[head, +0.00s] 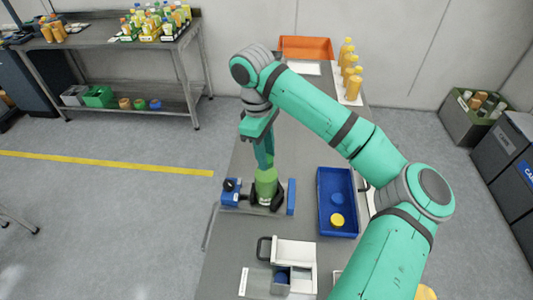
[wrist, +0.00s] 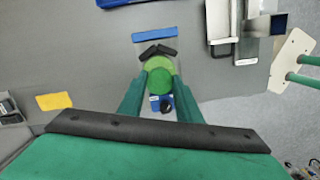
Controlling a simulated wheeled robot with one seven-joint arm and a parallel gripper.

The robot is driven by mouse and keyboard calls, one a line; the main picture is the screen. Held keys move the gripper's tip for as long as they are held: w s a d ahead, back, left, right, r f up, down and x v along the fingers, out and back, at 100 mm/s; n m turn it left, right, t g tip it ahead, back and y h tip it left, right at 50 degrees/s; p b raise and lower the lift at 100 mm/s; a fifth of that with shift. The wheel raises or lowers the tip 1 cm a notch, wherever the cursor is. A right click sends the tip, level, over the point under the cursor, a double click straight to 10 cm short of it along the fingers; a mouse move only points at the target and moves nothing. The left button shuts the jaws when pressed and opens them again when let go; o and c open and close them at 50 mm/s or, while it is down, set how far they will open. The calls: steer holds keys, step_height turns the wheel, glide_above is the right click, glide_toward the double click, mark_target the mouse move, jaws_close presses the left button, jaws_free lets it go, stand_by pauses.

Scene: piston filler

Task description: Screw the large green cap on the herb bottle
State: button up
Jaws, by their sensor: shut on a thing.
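The herb bottle (head: 266,190) is light green and stands upright in a blue-and-black clamp fixture (head: 230,197) on the grey bench. In the wrist view its light green shoulder (wrist: 158,63) shows just beyond the cap. The large green cap (wrist: 160,81) is a darker green disc between my fingertips, over the bottle top. My gripper (wrist: 160,85) points down and is shut on this cap; it also shows in the head view (head: 265,163). Whether the cap's thread touches the bottle neck is hidden.
A blue tray (head: 324,180) with a blue cap and a yellow cap (head: 337,220) lies right of the fixture. A white device with a black handle (head: 294,252) stands in front. Orange bottles (head: 354,85) and an orange bin (head: 306,47) are at the far end.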

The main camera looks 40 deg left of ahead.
steer(key=m, duration=0.4)
steer(key=shift+m+g, duration=0.3)
steer(key=shift+m, duration=0.1)
steer(key=m, duration=0.4)
steer(key=shift+m+g, duration=0.3)
steer(key=o, duration=1.1)
steer(key=n, duration=0.3)
steer(key=shift+s+a, duration=0.1)
steer(key=n+t, duration=0.1)
steer(key=n, duration=1.1)
steer(key=shift+t, duration=0.4)
steer(key=shift+c, duration=0.5)
